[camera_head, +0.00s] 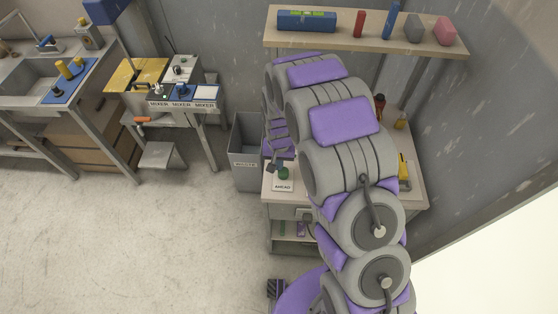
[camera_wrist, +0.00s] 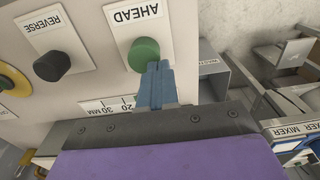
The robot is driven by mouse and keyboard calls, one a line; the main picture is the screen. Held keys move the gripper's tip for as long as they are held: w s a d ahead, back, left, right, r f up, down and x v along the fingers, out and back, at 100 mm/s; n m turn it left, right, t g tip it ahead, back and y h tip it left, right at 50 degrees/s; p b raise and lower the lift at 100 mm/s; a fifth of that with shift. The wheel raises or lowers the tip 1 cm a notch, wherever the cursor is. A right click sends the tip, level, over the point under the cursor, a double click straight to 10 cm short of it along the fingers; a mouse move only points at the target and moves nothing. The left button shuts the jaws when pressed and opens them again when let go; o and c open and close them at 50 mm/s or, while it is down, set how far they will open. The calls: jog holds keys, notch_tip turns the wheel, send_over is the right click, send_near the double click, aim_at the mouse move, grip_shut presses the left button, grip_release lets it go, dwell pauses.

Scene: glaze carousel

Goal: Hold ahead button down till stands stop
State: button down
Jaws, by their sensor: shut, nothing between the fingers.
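The green ahead button (camera_wrist: 144,54) stands on a pale panel below a label reading AHEAD. It also shows in the head view (camera_head: 284,174), on the near left corner of the bench. My gripper (camera_wrist: 158,68) is shut, its blue fingers together and empty. The fingertips overlap the lower right edge of the button in the wrist view; I cannot tell whether they touch it or whether it is pressed. In the head view my gripper (camera_head: 277,163) is just beside the button, partly behind my arm. I cannot make out the stands in either view.
A black reverse button (camera_wrist: 50,65) and a yellow-ringed control (camera_wrist: 12,82) are on the same panel. A grey waste bin (camera_head: 246,150) stands left of the bench. A shelf (camera_head: 400,32) with several items is above.

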aim_at(282, 174)
jog(key=shift+s+d+f, duration=0.3)
jog(key=shift+s+f, duration=0.4)
jog(key=shift+f, duration=0.15)
jog(key=shift+s+d+f+g, duration=0.2)
jog(key=shift+s+f+g, duration=0.2)
jog(key=shift+s, duration=0.1)
dwell(1.0)
jog(key=shift+w+r, duration=0.1)
jog(key=shift+r, duration=0.1)
dwell(3.9)
jog(key=shift+w+r, duration=0.1)
jog(key=shift+r, duration=0.15)
notch_tip(282, 174, up, 15)
jog(key=w+p, duration=0.1)
jog(key=p, duration=0.2)
jog(key=shift+w+a+r+t, duration=0.2)
jog(key=shift+w+a+t, duration=0.1)
jog(key=shift+a+t, duration=0.1)
jog(key=shift+a, duration=0.15)
jog(key=shift+p, duration=0.3)
